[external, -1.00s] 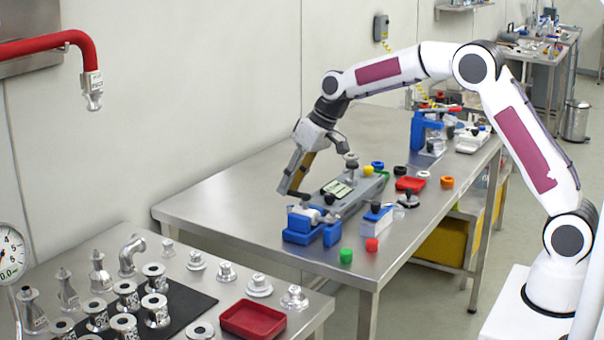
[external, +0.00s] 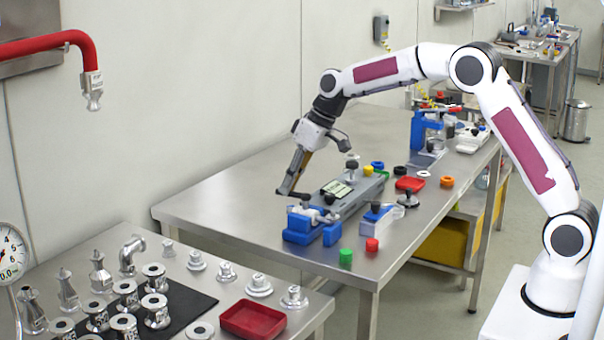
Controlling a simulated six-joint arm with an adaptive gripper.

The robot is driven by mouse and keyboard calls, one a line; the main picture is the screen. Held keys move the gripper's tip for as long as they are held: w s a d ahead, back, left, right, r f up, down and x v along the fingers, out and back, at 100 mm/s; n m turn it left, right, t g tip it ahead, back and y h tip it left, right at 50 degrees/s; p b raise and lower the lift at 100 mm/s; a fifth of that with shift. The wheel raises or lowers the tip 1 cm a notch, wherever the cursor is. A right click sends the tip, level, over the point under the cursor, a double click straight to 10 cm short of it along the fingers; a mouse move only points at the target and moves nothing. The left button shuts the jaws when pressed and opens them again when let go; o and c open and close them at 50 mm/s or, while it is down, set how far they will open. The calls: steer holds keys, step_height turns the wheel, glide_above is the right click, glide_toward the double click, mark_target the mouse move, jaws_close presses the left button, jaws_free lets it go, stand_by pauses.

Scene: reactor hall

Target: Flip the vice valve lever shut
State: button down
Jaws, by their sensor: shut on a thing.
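The blue vice (external: 302,231) stands near the front edge of the steel table and holds a small pale metal valve (external: 318,212). The valve's dark lever (external: 302,196) is a short bar above the vice, reaching left toward my fingertips. My gripper (external: 285,190) points down at the left above the vice. Its fingers are close together and shut on the lever's left end. The fingertips and the gripped end are small and partly merged in this view.
A blue-and-clear block (external: 379,217), a green cap (external: 345,257) and a red cap (external: 371,245) lie to the right. The table's left part is clear.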

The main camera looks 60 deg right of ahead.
steer(key=shift+s+a+f+n+g+y, duration=0.1)
steer(key=shift+a+n+g+y, duration=0.15)
steer(key=shift+n, duration=0.45)
steer(key=shift+s+a+n+g+y, duration=0.15)
steer(key=shift+a+n+y, duration=0.15)
steer(key=shift+n, duration=0.4)
steer(key=c, duration=2.1)
jaws_free()
steer(key=shift+w, duration=0.1)
